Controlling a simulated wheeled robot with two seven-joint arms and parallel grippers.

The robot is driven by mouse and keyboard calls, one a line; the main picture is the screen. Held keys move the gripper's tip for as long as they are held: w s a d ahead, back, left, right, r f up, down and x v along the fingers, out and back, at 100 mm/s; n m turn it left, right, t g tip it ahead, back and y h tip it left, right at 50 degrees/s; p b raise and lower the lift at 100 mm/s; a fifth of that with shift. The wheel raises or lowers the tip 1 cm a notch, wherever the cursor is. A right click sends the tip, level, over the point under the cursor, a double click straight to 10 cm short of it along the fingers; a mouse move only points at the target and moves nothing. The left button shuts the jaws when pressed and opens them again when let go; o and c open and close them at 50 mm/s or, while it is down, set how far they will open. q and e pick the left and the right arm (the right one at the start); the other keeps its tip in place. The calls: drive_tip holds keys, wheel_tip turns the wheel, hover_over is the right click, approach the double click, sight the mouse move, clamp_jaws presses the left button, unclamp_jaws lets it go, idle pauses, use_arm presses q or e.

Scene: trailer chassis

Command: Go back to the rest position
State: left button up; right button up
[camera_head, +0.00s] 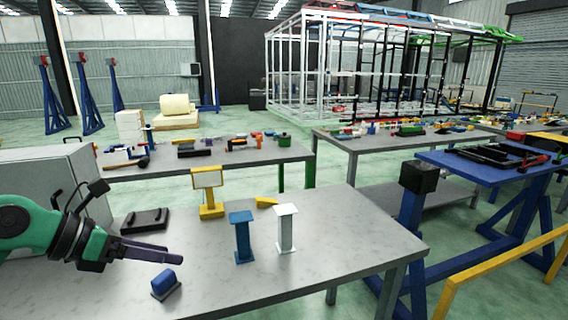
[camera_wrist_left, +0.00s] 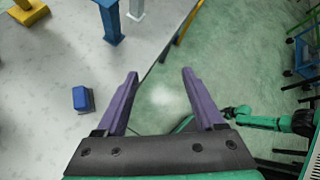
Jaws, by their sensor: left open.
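My left gripper (camera_head: 180,257) reaches in from the left over the near grey table (camera_head: 330,240) in the head view. In the left wrist view its two purple fingers (camera_wrist_left: 160,75) are spread apart with nothing between them. A small blue block on a dark base (camera_head: 165,283) lies on the table near the fingertips, apart from them; it also shows left of the fingers in the left wrist view (camera_wrist_left: 82,99). My right gripper does not show in the head view; a green and dark arm part (camera_wrist_left: 270,120) shows at the right of the left wrist view.
On the table stand a blue post (camera_head: 242,238), a white post (camera_head: 286,230) and a yellow stand (camera_head: 209,193). A black tray-like part (camera_head: 145,221) lies near my left arm. A blue frame table (camera_head: 500,165) stands to the right. Green floor is open beyond the table edge.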

use_arm(q)
drive_tip(key=w+d+r+n+t+h, duration=0.4)
drive_tip(key=d+r+n+t+h, duration=0.25)
drive_tip(key=n+t, duration=0.2)
drive_tip(key=w+a+f+n+t+y, duration=0.2)
drive_tip(key=a+f+n+t+y, duration=0.5)
drive_tip(key=n+y, duration=0.8)
drive_tip(key=s+a+f+n+g+y, duration=0.1)
drive_tip(key=s+a+f+n+g, duration=0.1)
drive_tip(key=a+f+n+g, duration=0.3)
drive_tip(key=s+a+f+n+g+y, duration=0.1)
drive_tip(key=s+f+n+g, duration=0.1)
drive_tip(key=f+n, duration=0.55)
drive_tip(key=s+d+f+n+g+h, duration=0.1)
drive_tip(key=s+d+f+n+g, duration=0.1)
drive_tip(key=s+d+f+g, duration=0.5)
drive_tip(key=s+f+n+g+h, duration=0.2)
drive_tip(key=s+f+g, duration=0.2)
drive_tip(key=s+f, duration=0.7)
wheel_tip(320, 180, down, 23)
drive_tip(key=s+g+b, duration=0.1)
drive_tip(key=s+g, duration=0.1)
drive_tip(key=s+a+f+g+b, duration=0.1)
drive_tip(key=s+a+f, duration=0.2)
drive_tip(key=s+f, duration=1.4)
use_arm(e)
drive_tip(key=shift+s+f, duration=0.3)
drive_tip(key=shift+f, duration=0.3)
drive_tip(key=shift+s+f, duration=0.3)
drive_tip(key=shift+f, duration=0.25)
